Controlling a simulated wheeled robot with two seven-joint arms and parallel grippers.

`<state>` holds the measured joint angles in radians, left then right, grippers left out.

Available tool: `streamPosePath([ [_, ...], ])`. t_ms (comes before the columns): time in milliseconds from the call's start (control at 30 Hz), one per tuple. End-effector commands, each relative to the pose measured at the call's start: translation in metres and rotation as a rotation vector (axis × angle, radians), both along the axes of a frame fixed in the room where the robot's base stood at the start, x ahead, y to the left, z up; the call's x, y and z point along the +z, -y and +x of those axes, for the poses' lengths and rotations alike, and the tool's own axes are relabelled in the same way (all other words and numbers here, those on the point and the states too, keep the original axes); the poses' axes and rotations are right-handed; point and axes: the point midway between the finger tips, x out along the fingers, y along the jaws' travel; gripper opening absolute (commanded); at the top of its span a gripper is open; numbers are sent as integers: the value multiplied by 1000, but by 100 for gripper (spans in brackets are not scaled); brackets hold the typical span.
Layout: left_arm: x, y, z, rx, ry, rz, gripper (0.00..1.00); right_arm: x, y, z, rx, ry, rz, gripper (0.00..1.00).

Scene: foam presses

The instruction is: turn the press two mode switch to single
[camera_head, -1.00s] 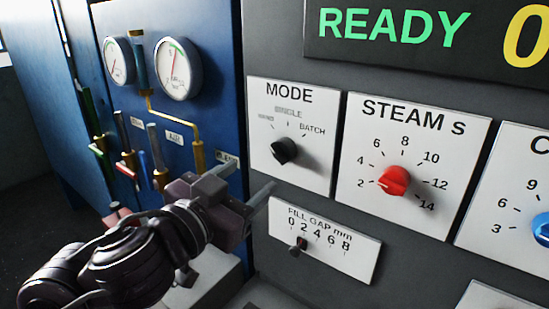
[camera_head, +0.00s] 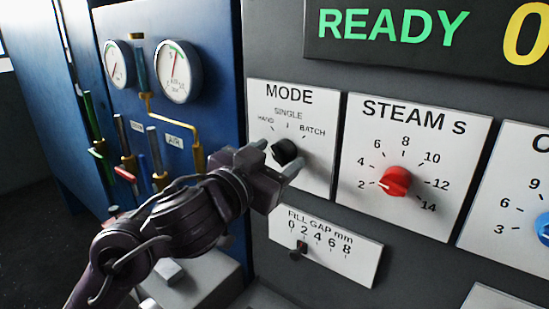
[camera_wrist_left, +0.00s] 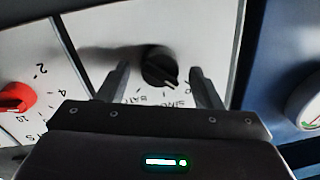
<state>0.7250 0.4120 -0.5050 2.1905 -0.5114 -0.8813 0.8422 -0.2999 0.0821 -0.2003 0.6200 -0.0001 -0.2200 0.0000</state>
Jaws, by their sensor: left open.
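The mode switch (camera_head: 285,151) is a black knob on a white plate (camera_head: 318,178) marked HAND, SINGLE and BATCH. My left gripper (camera_head: 278,158) is open in front of the plate, with one finger on each side of the knob in the head view. In the left wrist view the knob (camera_wrist_left: 159,67) sits between the two open fingers (camera_wrist_left: 160,84), with a gap on each side. Its pale pointer line is towards the lower right there. I cannot tell exactly which mark it points to. My right gripper is not in view.
The red steam knob (camera_head: 396,181) is on the plate to the right, and a blue knob (camera_head: 542,228) is further right. The fill gap slider (camera_head: 302,247) is just below. Gauges (camera_head: 178,71), pipes and valve handles are on the blue panel at left. A display (camera_head: 430,35) reads READY.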

Motion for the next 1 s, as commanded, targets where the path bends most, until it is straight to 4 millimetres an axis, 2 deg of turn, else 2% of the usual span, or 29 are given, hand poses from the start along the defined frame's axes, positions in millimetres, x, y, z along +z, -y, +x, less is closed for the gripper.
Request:
streamPosePath([
  [67,0,0,0,0,0,0,52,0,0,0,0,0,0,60],
  [333,0,0,0,-1,-1,-1,16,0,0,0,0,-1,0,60],
  [667,-1,0,0,-1,29,41,16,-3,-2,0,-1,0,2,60],
  [1000,-4,0,-1,-1,167,232,16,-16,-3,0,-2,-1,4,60],
])
